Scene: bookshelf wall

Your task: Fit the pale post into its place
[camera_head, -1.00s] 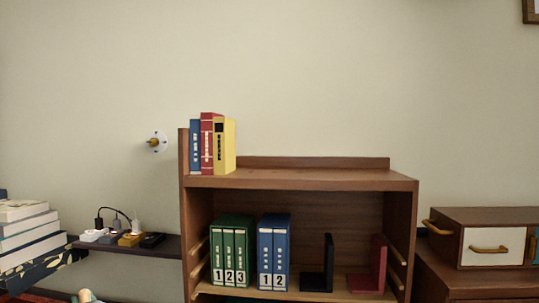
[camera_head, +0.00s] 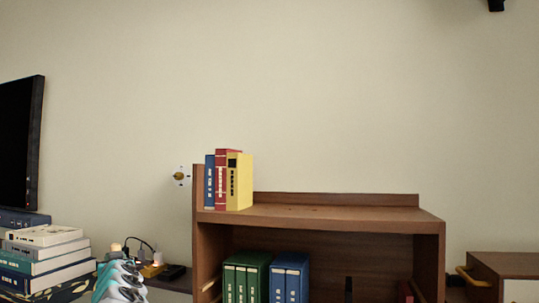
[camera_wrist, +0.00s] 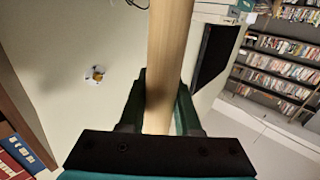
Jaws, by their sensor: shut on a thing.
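The pale post (camera_wrist: 168,45) runs up the middle of the wrist view, between the dark green fingers of my gripper (camera_wrist: 162,105), which is shut on it. Its far end runs out of the picture. In the head view my teal and white arm rises at the lower left, and a small pale tip, perhaps the post, shows above it. The top board of the wooden bookshelf (camera_head: 345,218) has small dark marks, perhaps holes. A round wall fitting with a brass-coloured middle (camera_head: 179,176) is left of the shelf; it also shows in the wrist view (camera_wrist: 96,74).
Blue, red and yellow books (camera_head: 239,182) stand at the shelf top's left end; the rest of that top is clear. Green binders (camera_head: 246,278) and blue binders (camera_head: 290,277) stand below. A book stack (camera_head: 45,258) and a black screen (camera_head: 20,140) are at left.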

